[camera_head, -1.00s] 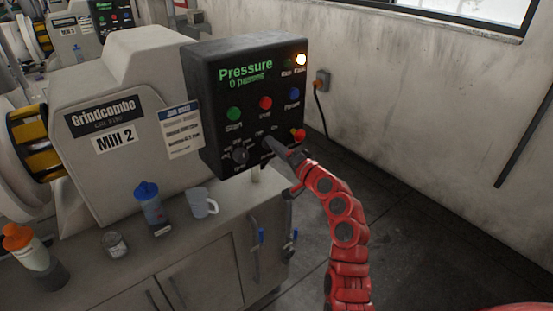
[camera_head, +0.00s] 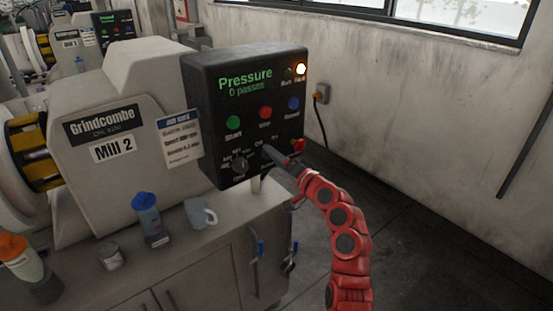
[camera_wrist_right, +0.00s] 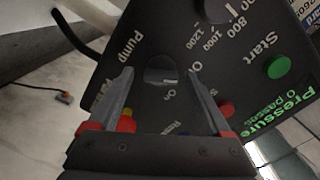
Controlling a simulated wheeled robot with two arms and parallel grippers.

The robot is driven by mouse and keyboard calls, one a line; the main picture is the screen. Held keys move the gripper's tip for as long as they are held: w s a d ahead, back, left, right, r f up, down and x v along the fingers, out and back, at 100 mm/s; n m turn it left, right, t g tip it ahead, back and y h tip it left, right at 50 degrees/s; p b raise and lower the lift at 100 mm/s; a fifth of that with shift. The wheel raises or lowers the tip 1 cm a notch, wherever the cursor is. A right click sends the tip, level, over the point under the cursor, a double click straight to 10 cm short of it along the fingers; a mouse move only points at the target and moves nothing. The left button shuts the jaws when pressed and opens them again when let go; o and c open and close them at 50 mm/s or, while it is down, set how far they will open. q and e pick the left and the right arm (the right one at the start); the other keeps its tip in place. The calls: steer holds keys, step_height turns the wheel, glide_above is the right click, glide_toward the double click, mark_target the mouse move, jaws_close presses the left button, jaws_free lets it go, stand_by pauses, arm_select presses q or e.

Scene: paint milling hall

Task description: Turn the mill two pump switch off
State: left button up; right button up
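The mill two control box (camera_head: 215,150) is a black panel on the Mill 2 machine (camera_head: 90,100). Its screen reads Pressure, 0 passes. The pump switch (camera_wrist_right: 160,76) is a round dark knob beside the word Pump, with an On label near it. The knob's exact setting is unclear. My left gripper is out of view.
Green (camera_head: 233,122), red (camera_head: 265,113) and blue (camera_head: 293,103) buttons sit above the switch. A red and yellow emergency stop (camera_wrist_right: 126,122) is close to one finger. A speed knob (camera_head: 240,165) is to the left. A mug (camera_head: 198,215) and a blue-capped bottle (camera_head: 147,215) stand below.

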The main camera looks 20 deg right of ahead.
steer(key=b+v, duration=0.3)
steer(key=v, duration=1.4)
steer(key=shift+s, duration=0.2)
steer(key=shift+w+d, duration=0.1)
